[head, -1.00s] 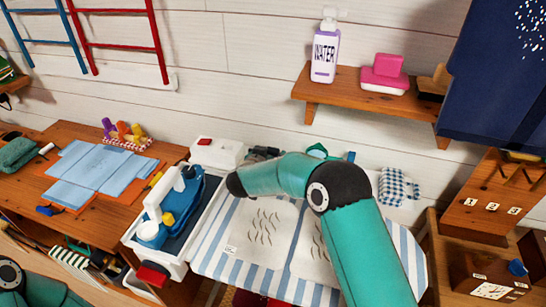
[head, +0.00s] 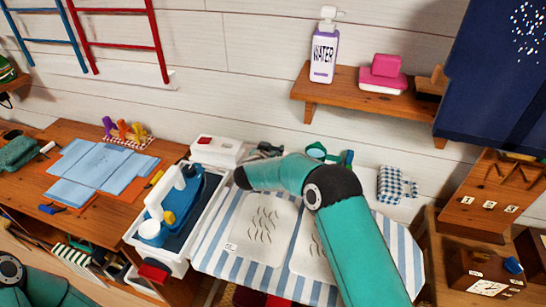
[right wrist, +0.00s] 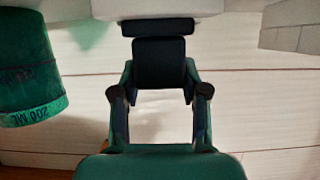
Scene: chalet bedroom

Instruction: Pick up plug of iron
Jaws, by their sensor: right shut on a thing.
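The blue and white iron (head: 186,196) rests in the white tray (head: 215,212) left of the ironing cloth. My right gripper (head: 264,150) is beside a white box with a red switch (head: 217,151), partly hidden behind my forearm. In the right wrist view my right gripper (right wrist: 160,85) is shut on a dark block (right wrist: 160,62), which looks like the plug. A white surface (right wrist: 165,8) lies just beyond it; I cannot tell whether they touch. The iron's cord is not clearly visible. My left gripper is out of view.
The striped ironing cloth (head: 240,258) lies under my right arm. A green cup marked 200 ML (right wrist: 30,75) stands close to the gripper's left in the wrist view. A checked cloth (head: 396,184) is at right.

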